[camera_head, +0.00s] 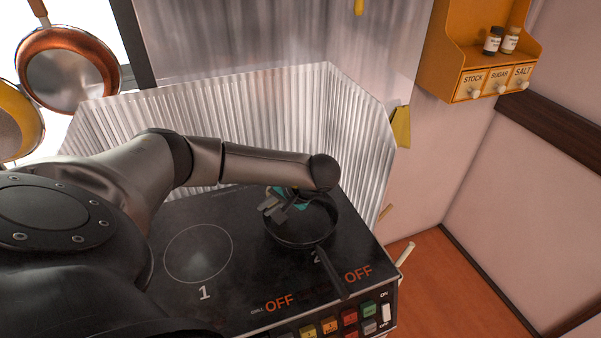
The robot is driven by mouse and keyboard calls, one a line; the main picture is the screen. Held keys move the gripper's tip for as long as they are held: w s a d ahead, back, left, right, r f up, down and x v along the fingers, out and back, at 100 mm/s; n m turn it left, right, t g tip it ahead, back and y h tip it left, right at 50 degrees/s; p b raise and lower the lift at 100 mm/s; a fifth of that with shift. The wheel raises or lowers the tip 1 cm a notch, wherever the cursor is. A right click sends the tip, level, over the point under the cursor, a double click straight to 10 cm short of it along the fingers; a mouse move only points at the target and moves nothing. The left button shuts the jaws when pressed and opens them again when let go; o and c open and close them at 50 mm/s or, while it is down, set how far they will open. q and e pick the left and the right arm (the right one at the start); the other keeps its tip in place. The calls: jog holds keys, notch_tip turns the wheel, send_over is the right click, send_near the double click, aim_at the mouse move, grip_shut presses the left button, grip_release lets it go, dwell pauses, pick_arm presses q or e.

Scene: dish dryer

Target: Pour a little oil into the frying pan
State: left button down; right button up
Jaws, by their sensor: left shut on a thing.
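The black frying pan (312,236) sits on the right burner, marked 2, of the black cooktop. Its handle points toward the front right. My left arm comes in from the left across the cooktop. My left gripper (284,207) is over the far-left part of the pan, below the wrist. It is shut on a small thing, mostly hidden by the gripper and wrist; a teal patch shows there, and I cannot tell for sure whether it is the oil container. No oil can be made out in the pan. My right gripper is not in view.
A ribbed metal splash guard (345,125) stands behind and right of the cooktop (240,285). The left burner, marked 1, is empty. Both dials read OFF. Pans (68,75) hang at upper left. An orange spice shelf (455,50) with two jars hangs at upper right.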

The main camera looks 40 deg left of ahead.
pick_arm(q)
jog(key=shift+f+y+b, duration=0.25)
jog(key=shift+y+b, duration=0.55)
jog(key=shift+b, duration=0.05)
dwell(1.3)
jog(key=shift+r+n+g+y+b, duration=0.3)
jog(key=shift+r+y+b, duration=0.25)
jog(key=shift+y, duration=0.35)
dwell(1.6)
jog(key=shift+a+r+g+y+p, duration=0.15)
jog(key=shift+r+g+y+p, duration=0.25)
jog(key=shift+y+p, duration=0.8)
dwell(2.1)
